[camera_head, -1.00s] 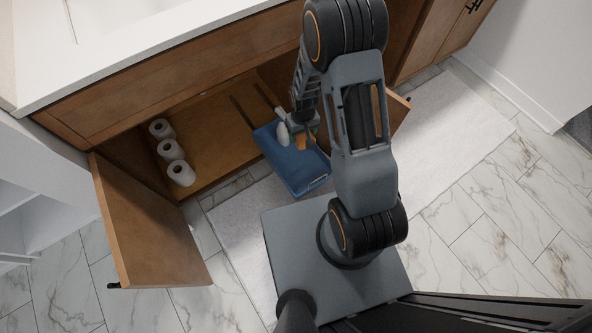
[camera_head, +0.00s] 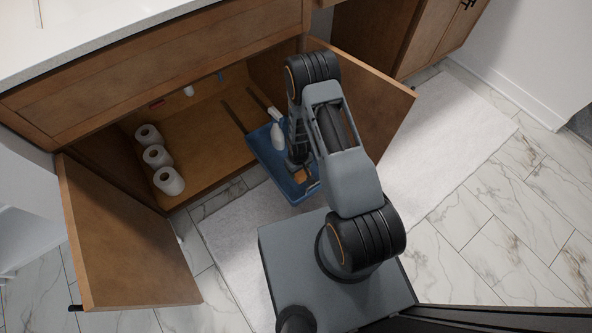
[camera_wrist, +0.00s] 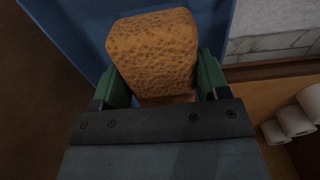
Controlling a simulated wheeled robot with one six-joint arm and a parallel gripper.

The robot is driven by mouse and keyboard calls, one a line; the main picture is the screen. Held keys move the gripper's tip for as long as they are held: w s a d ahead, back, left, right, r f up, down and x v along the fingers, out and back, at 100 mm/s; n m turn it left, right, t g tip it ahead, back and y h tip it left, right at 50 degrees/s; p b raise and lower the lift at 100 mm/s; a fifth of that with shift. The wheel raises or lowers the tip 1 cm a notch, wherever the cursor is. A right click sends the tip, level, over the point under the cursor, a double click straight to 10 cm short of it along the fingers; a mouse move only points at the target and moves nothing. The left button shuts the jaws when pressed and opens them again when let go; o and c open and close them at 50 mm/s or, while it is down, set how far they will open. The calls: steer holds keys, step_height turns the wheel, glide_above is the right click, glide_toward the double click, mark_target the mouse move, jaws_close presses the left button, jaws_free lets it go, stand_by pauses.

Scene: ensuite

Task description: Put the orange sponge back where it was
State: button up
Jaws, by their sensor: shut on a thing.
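The orange sponge (camera_wrist: 153,50) fills the space between the green fingers of my gripper (camera_wrist: 155,85) in the wrist view. My gripper is shut on it. In the head view the sponge (camera_head: 301,176) shows as a small orange patch below my gripper (camera_head: 299,168). It is over the front part of a blue tray (camera_head: 262,160), which juts out of the open cabinet. I cannot tell whether the sponge touches the tray floor. In the wrist view the blue tray (camera_wrist: 75,25) lies behind the sponge.
A white bottle (camera_head: 278,136) stands in the tray, close left of my arm. Several white paper rolls (camera_head: 157,156) stand at the cabinet's left. The left cabinet door (camera_head: 125,240) and right door (camera_head: 375,100) are open. A pale mat (camera_head: 440,140) covers the floor.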

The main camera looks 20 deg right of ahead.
steer(key=w+f, duration=0.1)
steer(key=f, duration=0.1)
steer(key=w+f+b, duration=0.1)
steer(key=w+f, duration=0.1)
steer(key=w+f+b, duration=0.1)
steer(key=f, duration=0.1)
steer(key=shift+w+d, duration=0.25)
steer(key=shift+w+f+b, duration=0.15)
steer(key=shift+f+b, duration=1.1)
steer(key=shift+f, duration=0.3)
steer(key=shift+f, duration=0.15)
steer(key=o, duration=0.8)
steer(key=shift+o, duration=0.2)
